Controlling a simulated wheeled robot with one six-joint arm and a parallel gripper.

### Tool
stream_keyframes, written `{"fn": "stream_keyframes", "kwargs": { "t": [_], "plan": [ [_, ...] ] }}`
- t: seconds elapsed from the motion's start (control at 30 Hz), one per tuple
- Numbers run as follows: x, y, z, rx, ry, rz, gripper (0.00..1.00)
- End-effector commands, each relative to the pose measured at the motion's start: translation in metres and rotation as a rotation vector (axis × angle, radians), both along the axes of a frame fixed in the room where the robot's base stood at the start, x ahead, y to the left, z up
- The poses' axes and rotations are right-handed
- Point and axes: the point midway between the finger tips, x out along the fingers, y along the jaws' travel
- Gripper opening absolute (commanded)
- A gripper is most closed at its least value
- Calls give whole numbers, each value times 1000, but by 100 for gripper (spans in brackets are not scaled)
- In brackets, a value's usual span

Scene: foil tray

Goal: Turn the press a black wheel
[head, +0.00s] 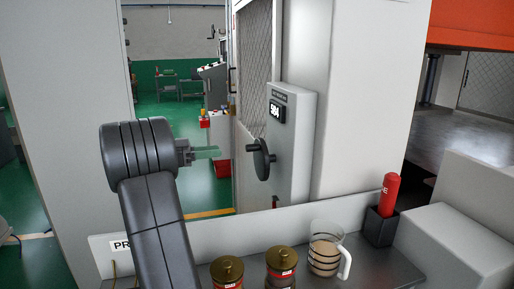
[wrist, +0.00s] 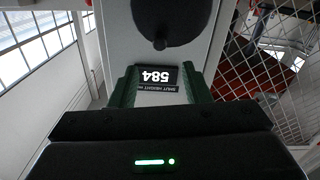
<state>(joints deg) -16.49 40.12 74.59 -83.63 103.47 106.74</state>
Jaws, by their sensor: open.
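The black wheel (head: 261,159) is a handwheel with a small knob, mounted on the side of a light grey control box (head: 298,150). Above it on the box is a display reading 584 (head: 276,109). My gripper (head: 212,153) is left of the wheel in the head view, with its green fingers pointing toward it and a gap between. In the wrist view my gripper (wrist: 158,88) is open, its two green fingers apart with nothing between them. The display (wrist: 158,77) shows upside down beyond them, and part of the wheel (wrist: 170,18) shows at the top, cut off by the frame.
Below the box, a grey ledge holds two brass-coloured lidded jars (head: 227,270), a clear striped jug (head: 325,250) and a red-handled item (head: 390,195) in a black holder. A mesh panel (head: 254,60) stands behind the box. The space left of the wheel is open.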

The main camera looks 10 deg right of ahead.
Motion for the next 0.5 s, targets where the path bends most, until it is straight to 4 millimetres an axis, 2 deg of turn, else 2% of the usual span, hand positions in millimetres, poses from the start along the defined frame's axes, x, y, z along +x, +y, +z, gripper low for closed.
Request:
{"fn": "stream_keyframes", "kwargs": {
  "t": [0.03,0.3,0.5],
  "plan": [
    [-1,-12,2,-1,2,-5,43],
    [1,-70,3,-1,3,-5,43],
    [2,-102,2,0,1,-3,43]
  ]
}}
